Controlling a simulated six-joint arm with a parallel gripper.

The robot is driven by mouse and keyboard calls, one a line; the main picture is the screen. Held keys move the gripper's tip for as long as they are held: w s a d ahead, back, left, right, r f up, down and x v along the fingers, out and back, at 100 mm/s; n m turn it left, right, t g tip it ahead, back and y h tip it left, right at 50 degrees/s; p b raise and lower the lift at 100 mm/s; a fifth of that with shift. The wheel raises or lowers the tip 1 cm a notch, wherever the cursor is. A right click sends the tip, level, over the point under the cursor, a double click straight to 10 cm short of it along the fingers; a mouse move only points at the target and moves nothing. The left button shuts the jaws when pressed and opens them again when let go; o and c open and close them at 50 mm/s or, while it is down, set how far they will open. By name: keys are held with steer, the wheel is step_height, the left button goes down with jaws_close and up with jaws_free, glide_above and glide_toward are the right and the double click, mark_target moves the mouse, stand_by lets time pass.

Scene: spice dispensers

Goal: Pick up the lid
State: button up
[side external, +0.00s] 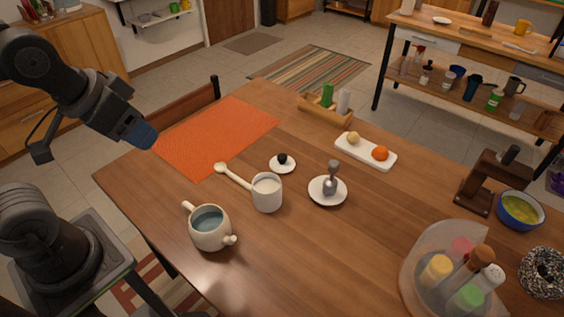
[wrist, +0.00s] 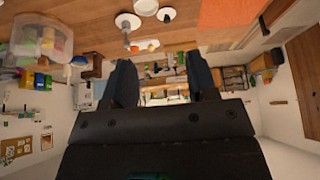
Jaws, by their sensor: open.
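A small white disc with a dark round knob, which looks like the lid (side external: 275,166), lies flat on the wooden table between the orange mat and the white mug. In the wrist view the lid (wrist: 162,16) is near the top edge. A cream two-handled pot (side external: 211,238) stands uncovered at the table's near left, with bluish liquid inside. My gripper (side external: 140,135) is raised at the left, well away from the lid. In the wrist view my gripper (wrist: 163,80) shows two dark fingers spread apart with nothing between them.
A white mug (side external: 267,196) and a cream spoon (side external: 235,177) are close to the lid. A saucer (side external: 318,198) with a grey metal item is to its right. A clear round holder (side external: 408,270) with several spice bottles stands front right. The orange mat (side external: 215,135) is bare.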

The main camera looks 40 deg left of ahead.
steer(key=shift+o, duration=0.7)
